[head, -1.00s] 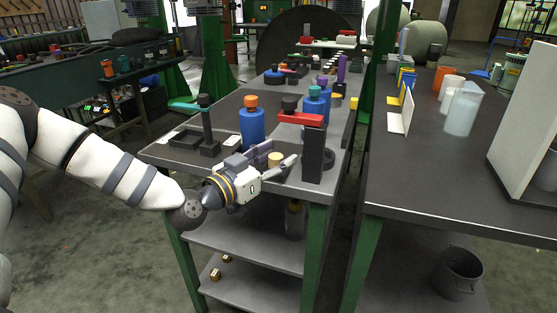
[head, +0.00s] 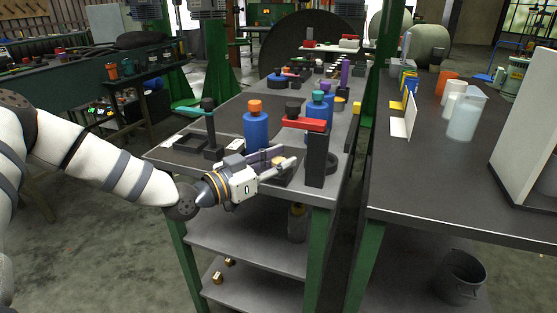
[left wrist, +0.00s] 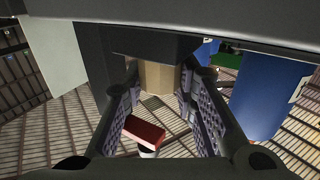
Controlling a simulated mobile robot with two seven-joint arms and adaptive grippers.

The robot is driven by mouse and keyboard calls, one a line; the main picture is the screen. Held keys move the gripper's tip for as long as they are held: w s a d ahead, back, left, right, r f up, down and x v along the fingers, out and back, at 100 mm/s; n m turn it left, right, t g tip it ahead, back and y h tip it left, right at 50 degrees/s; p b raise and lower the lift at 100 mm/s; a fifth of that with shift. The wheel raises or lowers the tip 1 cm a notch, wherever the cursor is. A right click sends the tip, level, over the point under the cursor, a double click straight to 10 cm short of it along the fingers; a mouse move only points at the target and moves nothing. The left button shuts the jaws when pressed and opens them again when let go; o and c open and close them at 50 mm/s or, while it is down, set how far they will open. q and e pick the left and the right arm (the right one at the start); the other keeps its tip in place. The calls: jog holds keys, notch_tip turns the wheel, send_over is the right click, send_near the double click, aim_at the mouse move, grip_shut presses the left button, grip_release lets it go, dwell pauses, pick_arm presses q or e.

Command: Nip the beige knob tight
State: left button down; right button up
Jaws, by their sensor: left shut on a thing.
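The beige knob (head: 279,160) is at the front of the near end of the dark workbench, beside a black upright post with a red arm. The left wrist view shows the beige knob (left wrist: 158,78) between the far ends of the two ribbed fingers. My left gripper (head: 277,160) is level, reaching in from the left, and is shut on the knob. The gripper also shows in the left wrist view (left wrist: 160,95). The fingers hide part of the knob and whatever bears it. My right gripper is not in view.
The black post (head: 317,160) with its red arm (head: 304,124) stands close right of the fingers. A blue bottle with an orange cap (head: 255,128) stands just behind. A dark upright stand (head: 210,130) is at the left. Several other bottles stand farther back.

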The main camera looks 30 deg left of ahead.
pick_arm(q)
jog(key=m+g+h, duration=0.1)
jog(key=m+h, duration=0.1)
jog(key=m+g+h, duration=0.1)
jog(key=h, duration=0.2)
jog(key=shift+f+m+g, duration=0.15)
jog(key=shift+m+g, duration=0.15)
jog(key=shift+m, duration=0.1)
jog(key=shift+m+g+h+b, duration=0.3)
jog(key=shift+m+g+h, duration=0.5)
jog(key=shift+h, duration=0.4)
jog(key=c, duration=1.3)
grip_release()
jog(key=shift+a, duration=0.1)
jog(key=v, duration=1.2)
jog(key=shift+w, duration=0.1)
